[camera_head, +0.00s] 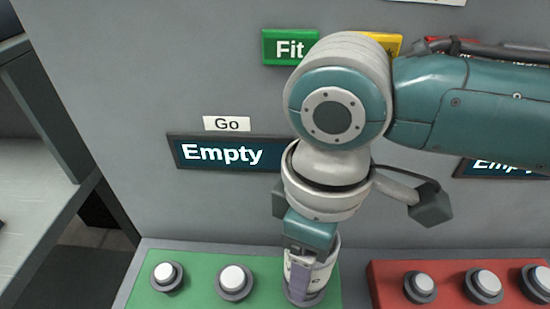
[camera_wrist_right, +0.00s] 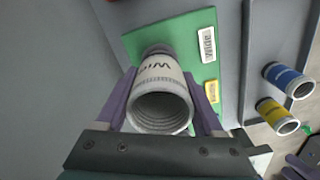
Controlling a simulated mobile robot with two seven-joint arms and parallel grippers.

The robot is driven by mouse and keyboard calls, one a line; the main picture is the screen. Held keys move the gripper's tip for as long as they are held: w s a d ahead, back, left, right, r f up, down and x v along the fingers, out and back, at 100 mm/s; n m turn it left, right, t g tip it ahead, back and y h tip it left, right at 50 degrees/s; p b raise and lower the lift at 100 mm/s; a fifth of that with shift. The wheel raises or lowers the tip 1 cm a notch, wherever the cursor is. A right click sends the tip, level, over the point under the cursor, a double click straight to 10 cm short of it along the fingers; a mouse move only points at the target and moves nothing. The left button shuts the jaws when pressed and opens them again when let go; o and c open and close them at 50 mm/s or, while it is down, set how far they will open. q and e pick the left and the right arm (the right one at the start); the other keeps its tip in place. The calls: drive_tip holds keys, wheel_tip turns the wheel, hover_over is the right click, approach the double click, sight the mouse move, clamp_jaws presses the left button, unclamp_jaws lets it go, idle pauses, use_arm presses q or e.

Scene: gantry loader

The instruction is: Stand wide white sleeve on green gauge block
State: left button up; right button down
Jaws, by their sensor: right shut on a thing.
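The wide white sleeve (camera_wrist_right: 161,98), with dark lettering beginning "Wi", is between the purple fingers of my right gripper (camera_wrist_right: 159,76), which is shut on it. Its open, ribbed end faces the wrist camera. In the head view the white sleeve (camera_head: 325,262) is partly hidden behind my right gripper (camera_head: 304,281). It is over the right end of the green gauge block (camera_head: 200,301), in line with the block's white-topped posts. A dark grey ring shows at its far end; I cannot tell whether the sleeve is fully seated there. My left gripper is not in view.
A red block (camera_head: 385,290) with several white-topped posts lies to the right of the green one. A grey panel with an "Empty" display (camera_head: 222,153) rises behind. The wrist view shows a blue-banded sleeve (camera_wrist_right: 288,80) and a yellow-banded sleeve (camera_wrist_right: 277,116) at right.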

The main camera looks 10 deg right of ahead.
drive_tip(key=shift+f+b, duration=1.05)
drive_tip(key=shift+f, duration=0.5)
drive_tip(key=shift+f, duration=0.15)
unclamp_jaws()
wheel_tip(320, 180, up, 10)
drive_tip(key=p, duration=0.1)
idle(0.4)
